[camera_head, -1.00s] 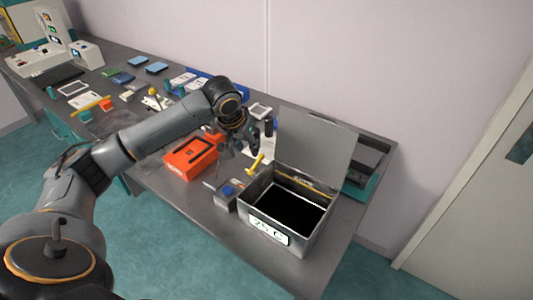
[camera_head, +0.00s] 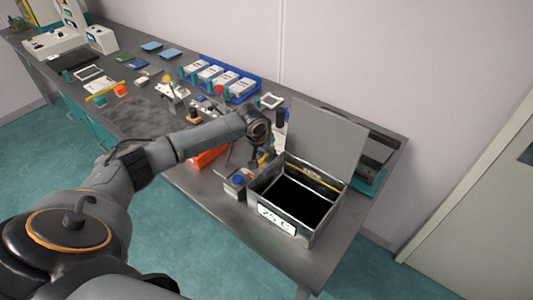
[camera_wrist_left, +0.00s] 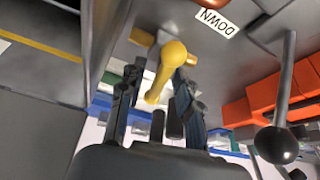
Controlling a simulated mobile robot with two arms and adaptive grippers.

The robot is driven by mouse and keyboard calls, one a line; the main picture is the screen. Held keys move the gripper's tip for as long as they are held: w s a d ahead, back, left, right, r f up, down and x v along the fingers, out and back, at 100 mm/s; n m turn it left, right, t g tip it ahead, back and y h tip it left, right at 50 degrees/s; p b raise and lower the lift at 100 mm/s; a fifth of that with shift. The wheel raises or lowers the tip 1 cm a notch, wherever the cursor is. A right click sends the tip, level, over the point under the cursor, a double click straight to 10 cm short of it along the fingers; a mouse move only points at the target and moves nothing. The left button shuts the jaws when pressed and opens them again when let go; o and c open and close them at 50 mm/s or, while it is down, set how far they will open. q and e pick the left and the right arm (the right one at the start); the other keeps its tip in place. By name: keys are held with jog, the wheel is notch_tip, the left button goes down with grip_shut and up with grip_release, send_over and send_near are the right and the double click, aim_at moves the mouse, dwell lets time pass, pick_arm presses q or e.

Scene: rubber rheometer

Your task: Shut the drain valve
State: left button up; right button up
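The yellow valve handle (camera_head: 264,158) is beside the open metal bath box (camera_head: 262,205), partly hidden by my left gripper in the head view. In the left wrist view the yellow handle (camera_wrist_left: 166,70) has a rounded knob and a narrower arm that reaches down between the fingers. My left gripper (camera_head: 257,153) is over the handle at the box's left side. In the wrist view its two dark fingers (camera_wrist_left: 158,98) stand apart, one on each side of the handle; I cannot tell if they touch it. My right gripper is not in view.
The box's lid (camera_head: 325,135) stands up behind it. A small grey unit with a blue knob (camera_head: 239,181) is at its left. An orange box (camera_head: 207,158) lies under my forearm. A black ball lever (camera_wrist_left: 277,144) and a "DOWN" label (camera_wrist_left: 216,21) are near the fingers.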

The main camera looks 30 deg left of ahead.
pick_arm(q)
jog(key=shift+w+f, duration=0.1)
jog(key=shift+f, duration=0.05)
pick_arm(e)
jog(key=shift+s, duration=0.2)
pick_arm(q)
jog(key=shift+c, duration=0.4)
grip_shut()
jog(key=shift+r+m+p, duration=0.2)
jog(key=shift+m+p, duration=0.2)
jog(key=shift+p, duration=0.1)
jog(key=shift+f+m+h+p, duration=0.15)
jog(key=shift+m+h+p, duration=0.2)
jog(key=shift+m, duration=0.35)
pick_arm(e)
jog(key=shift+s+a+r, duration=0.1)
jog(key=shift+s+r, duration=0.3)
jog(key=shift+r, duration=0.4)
pick_arm(q)
jog(key=shift+o, duration=0.4)
grip_release()
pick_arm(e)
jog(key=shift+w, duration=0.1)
